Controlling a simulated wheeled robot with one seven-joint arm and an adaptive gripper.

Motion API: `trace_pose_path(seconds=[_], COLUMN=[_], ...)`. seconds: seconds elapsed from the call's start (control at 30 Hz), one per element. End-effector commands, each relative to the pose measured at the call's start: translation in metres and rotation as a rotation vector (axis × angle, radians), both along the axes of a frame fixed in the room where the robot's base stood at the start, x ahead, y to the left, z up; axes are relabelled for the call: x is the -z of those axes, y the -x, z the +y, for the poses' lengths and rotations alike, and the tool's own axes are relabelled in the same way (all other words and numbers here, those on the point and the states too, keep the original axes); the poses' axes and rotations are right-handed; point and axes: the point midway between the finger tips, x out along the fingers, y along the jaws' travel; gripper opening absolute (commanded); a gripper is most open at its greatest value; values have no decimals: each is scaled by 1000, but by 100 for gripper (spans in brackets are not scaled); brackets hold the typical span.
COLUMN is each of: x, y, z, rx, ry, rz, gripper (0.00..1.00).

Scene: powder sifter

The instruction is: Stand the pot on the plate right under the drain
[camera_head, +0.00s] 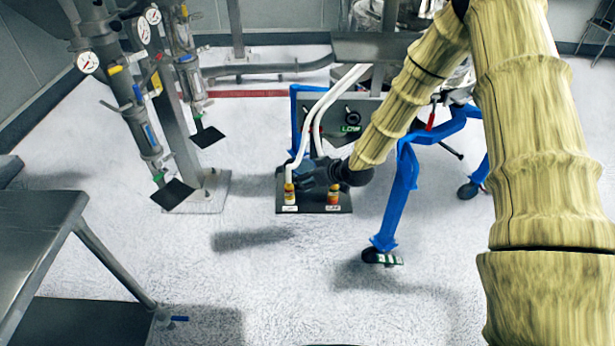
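I cannot make out a pot for certain in this view. Two metal drain pipes with gauges and valves stand at the upper left: the left drain (136,118) and the right drain (188,68). A dark square plate (207,137) shows just below the right drain's lower end. Another dark plate (170,197) shows below the left drain. My gripper (310,178) is low above a black floor panel in the middle, between two small fittings. Its fingers are dark and small here, so I cannot tell if they are open or hold anything.
The black panel (313,206) carries a yellow fitting (289,191) and an orange one (334,193), with white hoses (316,118) behind. A blue-legged frame (400,195) stands to the right. A metal table (38,240) is at lower left. The white floor between is clear.

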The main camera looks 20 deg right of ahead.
Motion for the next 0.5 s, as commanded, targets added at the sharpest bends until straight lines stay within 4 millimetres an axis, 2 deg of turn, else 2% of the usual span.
trace_pose_path(seconds=[0.37, 0.5], x=[4, 4], y=[-4, -4], z=[3, 2], rx=[-1, 0], ry=[0, 0], rz=[1, 1], gripper=[84, 59])
